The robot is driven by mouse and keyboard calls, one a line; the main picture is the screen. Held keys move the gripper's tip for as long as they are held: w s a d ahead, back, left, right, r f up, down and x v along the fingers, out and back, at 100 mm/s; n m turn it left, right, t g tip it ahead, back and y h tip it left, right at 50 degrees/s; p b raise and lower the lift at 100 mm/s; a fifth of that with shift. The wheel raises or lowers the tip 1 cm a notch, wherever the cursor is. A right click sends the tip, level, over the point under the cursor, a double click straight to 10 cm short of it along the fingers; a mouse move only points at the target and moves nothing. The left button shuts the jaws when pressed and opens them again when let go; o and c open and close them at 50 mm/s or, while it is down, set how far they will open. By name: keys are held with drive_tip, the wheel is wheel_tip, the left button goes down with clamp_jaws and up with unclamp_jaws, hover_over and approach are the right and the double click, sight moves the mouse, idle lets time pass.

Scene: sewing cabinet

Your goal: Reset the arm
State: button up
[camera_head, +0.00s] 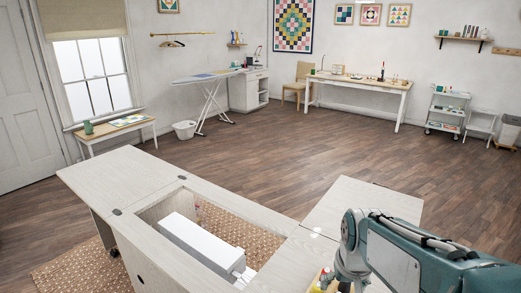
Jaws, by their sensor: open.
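My arm (390,250), teal and grey with a pale panel, reaches in from the lower right corner. A rounded grey and teal joint (352,228) bends downward over the right part of the pale wood sewing cabinet (115,185). The arm's lower end runs to the bottom edge of the picture, and I cannot see any gripper fingers. A white sewing machine (195,240) lies low in the cabinet's rectangular opening. Several small items, yellow and red among them, show beside the arm at the bottom edge, partly hidden by it.
A patterned rug (70,265) lies under the cabinet. Wooden floor (260,165) is clear behind it. A low bench (145,125), an ironing board (205,77), a worktable (355,83) and a white cart (447,112) stand along the walls.

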drive_tip(key=s+a+r+t, duration=0.1)
drive_tip(key=s+r, duration=0.1)
drive_tip(key=s, duration=0.4)
drive_tip(key=s+r+t, duration=0.2)
drive_tip(key=s+r, duration=0.1)
drive_tip(key=s, duration=0.3)
drive_tip(key=shift+a+r+n, duration=0.3)
drive_tip(key=shift+a+n, duration=0.1)
